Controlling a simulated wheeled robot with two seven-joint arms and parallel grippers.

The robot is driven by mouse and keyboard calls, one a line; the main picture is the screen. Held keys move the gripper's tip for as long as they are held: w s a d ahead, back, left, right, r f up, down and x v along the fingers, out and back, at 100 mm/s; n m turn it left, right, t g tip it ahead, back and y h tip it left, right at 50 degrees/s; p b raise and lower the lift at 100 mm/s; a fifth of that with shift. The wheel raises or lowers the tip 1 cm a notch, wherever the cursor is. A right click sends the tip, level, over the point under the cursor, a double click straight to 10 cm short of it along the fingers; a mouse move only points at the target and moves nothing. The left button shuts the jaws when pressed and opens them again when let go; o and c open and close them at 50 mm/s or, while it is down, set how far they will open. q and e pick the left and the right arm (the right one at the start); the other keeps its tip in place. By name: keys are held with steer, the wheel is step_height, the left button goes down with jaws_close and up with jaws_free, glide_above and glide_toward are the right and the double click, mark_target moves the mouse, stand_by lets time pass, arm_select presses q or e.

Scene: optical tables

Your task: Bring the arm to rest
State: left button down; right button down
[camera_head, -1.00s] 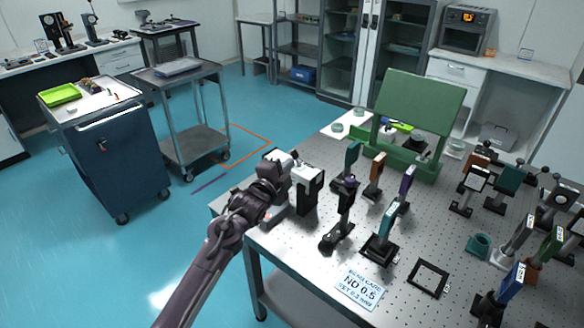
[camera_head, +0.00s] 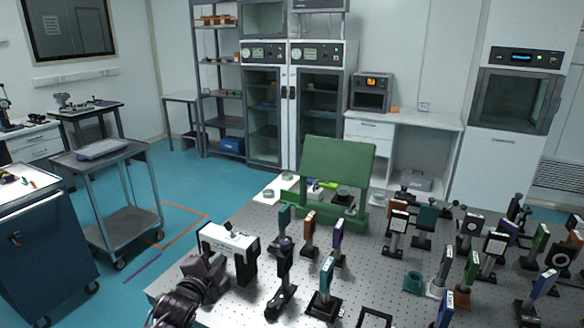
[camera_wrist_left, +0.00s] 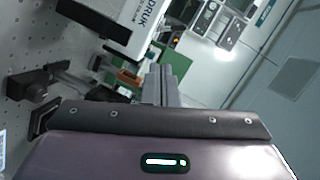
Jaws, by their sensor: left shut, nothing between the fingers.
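My left gripper (camera_head: 212,268) is at the lower left in the head view, by the near left corner of the optical table (camera_head: 232,312). It is beside a white and black device (camera_head: 228,240) that stands on the table. In the left wrist view the fingers (camera_wrist_left: 158,84) are together with nothing between them. The white device (camera_wrist_left: 122,22) is at the upper left there, with lettering on it, and looks apart from the fingers. My right gripper is not in view.
Several posts with mounted optics, such as a dark one (camera_head: 283,270), crowd the table to the right. A green stand (camera_head: 337,165) is at the back. A grey cart (camera_head: 130,225) and a blue cabinet (camera_head: 48,250) stand left, with open floor between cart and table.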

arm_select(q)
steer(key=s+d+f+n+g, duration=0.35)
steer(key=s+f, duration=0.25)
steer(key=s, duration=0.4)
steer(key=s+d+f+n+g+y, duration=0.15)
steer(key=s+n+g, duration=0.8)
steer(key=s, duration=1.65)
step_height(320, 180, down, 32)
steer(key=s, duration=0.1)
steer(key=s+a+f+g, duration=0.1)
steer(key=s+f, duration=0.8)
steer(key=s+a+f+g+b, duration=0.1)
steer(key=s+a+f, duration=0.1)
steer(key=s+f, duration=0.7)
steer(key=shift+s+a, duration=0.25)
steer(key=shift+s, duration=0.45)
